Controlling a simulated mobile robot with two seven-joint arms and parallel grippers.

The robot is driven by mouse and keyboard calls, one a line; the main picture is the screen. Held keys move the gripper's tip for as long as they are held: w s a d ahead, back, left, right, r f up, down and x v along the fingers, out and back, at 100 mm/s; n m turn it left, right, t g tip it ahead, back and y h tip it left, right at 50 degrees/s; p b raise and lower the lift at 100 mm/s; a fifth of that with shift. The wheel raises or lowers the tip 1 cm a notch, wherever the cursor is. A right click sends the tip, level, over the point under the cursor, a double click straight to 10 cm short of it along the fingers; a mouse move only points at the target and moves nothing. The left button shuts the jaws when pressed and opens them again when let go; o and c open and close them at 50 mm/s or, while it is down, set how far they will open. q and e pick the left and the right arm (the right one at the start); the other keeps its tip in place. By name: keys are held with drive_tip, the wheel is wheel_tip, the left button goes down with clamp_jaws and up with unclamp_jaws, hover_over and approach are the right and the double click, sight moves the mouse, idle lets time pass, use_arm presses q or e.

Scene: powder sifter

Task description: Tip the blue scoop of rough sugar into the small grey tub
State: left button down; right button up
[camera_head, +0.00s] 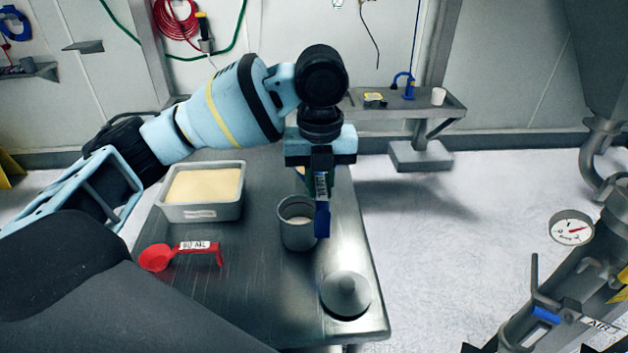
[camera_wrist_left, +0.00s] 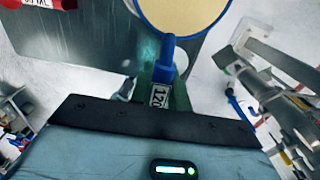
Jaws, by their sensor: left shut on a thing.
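My left gripper (camera_head: 321,172) points down over the table, shut on the handle of the blue scoop (camera_head: 322,220). The handle's label and bent blue end face the head camera. The bowl is mostly hidden behind the gripper there. In the left wrist view the scoop's round bowl (camera_wrist_left: 185,14) holds pale tan sugar inside its blue rim, cut by the top edge. The small grey tub (camera_head: 297,235) stands upright on the table, below and just left of the handle's end, with pale powder inside. My right gripper is not in view.
A rectangular metal tub (camera_head: 201,212) of pale yellow powder stands at the table's back left. A red scoop (camera_head: 156,258) lies in front of it. A round metal piece (camera_head: 346,293) sits near the front right corner. A pressure gauge (camera_head: 571,228) and pipework stand at right.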

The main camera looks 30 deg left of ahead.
use_arm(q)
drive_tip(key=shift+d+r, duration=0.1)
drive_tip(key=shift+d, duration=0.3)
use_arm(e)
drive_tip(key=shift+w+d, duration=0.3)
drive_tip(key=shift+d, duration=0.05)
use_arm(q)
drive_tip(key=shift+a+f, duration=0.15)
drive_tip(key=shift+f, duration=0.05)
drive_tip(key=shift+s+a+f+t+h, duration=0.15)
drive_tip(key=shift+f+t+h, duration=0.35)
drive_tip(key=shift+f+h, duration=0.3)
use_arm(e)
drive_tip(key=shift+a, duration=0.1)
use_arm(q)
drive_tip(key=shift+f, duration=0.1)
